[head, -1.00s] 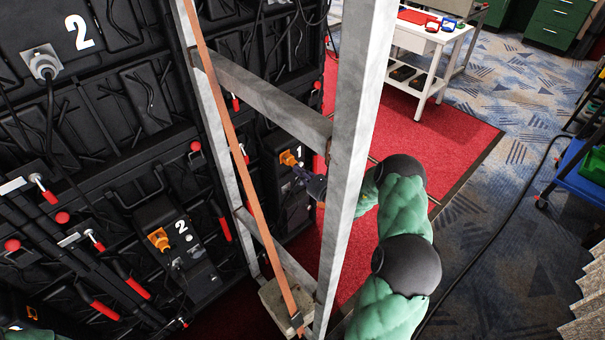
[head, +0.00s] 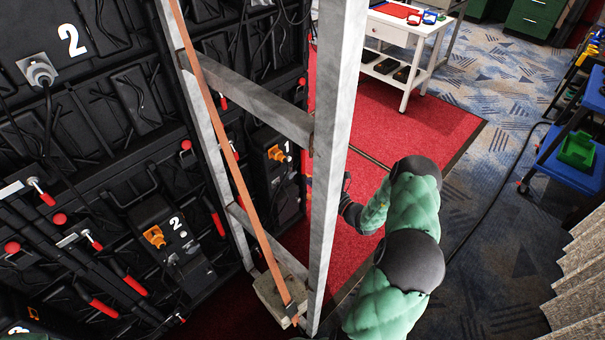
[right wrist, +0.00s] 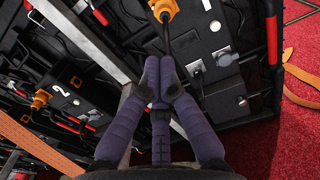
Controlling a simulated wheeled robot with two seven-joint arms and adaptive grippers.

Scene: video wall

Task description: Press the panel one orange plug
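The panel one orange plug (head: 275,153) sits on a black panel (head: 283,185) marked 1, left of a grey upright post. In the right wrist view an orange plug (right wrist: 163,10) shows at the top edge, with a black cable running down from it. My right gripper (right wrist: 159,78) has its purple fingers together below that plug, apart from it and with nothing visibly held. In the head view the post hides most of this gripper, which is to the right of panel one.
Another orange plug (head: 154,237) is on a panel marked 2. A grey metal frame (head: 336,130) with a brown strap (head: 226,150) stands between the head camera and panel one. Red carpet (head: 375,120) is clear to the right; a white table (head: 405,30) stands behind.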

